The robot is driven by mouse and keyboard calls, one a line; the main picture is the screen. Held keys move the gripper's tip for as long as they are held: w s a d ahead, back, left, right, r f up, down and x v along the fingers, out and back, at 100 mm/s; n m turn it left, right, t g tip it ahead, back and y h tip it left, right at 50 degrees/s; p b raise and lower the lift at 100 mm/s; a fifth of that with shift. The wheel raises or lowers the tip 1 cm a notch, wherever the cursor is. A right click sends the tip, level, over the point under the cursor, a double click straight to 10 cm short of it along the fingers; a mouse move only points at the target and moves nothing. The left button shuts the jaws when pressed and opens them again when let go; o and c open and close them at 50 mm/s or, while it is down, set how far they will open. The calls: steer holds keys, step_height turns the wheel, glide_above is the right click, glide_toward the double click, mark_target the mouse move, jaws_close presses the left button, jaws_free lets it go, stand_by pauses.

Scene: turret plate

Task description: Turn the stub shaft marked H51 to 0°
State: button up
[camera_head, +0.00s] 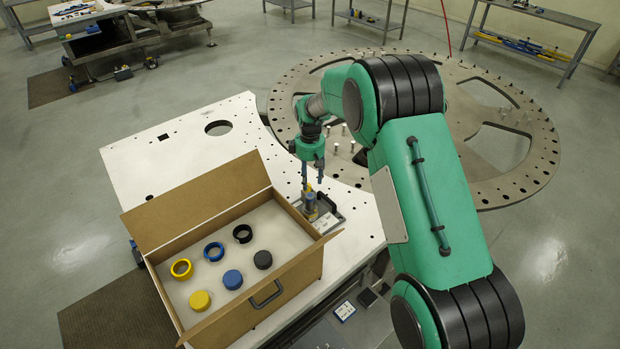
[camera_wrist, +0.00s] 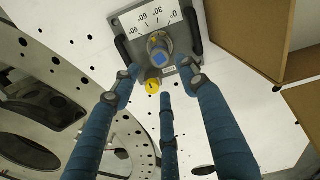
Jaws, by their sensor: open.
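The stub shaft (camera_wrist: 159,54) stands up from a grey fixture plate (camera_wrist: 185,74) and has a blue square end. In the wrist view a white scale (camera_wrist: 153,18) on the plate reads 0°, 30°, 60° and 90°, with 0° at the right. A yellow round piece (camera_wrist: 152,86) with a dark spot sits beside the shaft, away from the scale. The H51 mark is not legible. The shaft also shows in the head view (camera_head: 310,205). My gripper (camera_wrist: 162,82) is open, its blue fingers spread above and around the shaft, holding nothing. It hangs over the fixture in the head view (camera_head: 312,180).
A cardboard box (camera_head: 212,205) with yellow, blue and black rings and caps stands left of the fixture on the white table (camera_head: 150,165). A large round perforated plate (camera_head: 540,135) lies behind. Dark side blocks (camera_wrist: 124,50) flank the shaft.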

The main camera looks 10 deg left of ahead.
mark_target(310, 195)
steer(key=shift+f, duration=0.15)
steer(key=shift+f+b, duration=1.75)
steer(key=shift+f, duration=2.55)
steer(key=c, duration=0.9)
steer(key=m+b, duration=0.1)
steer(key=m, duration=0.5)
steer(key=shift+m, duration=0.3)
steer(key=m+b, duration=0.1)
steer(key=m, duration=0.4)
steer(key=shift+m, duration=0.3)
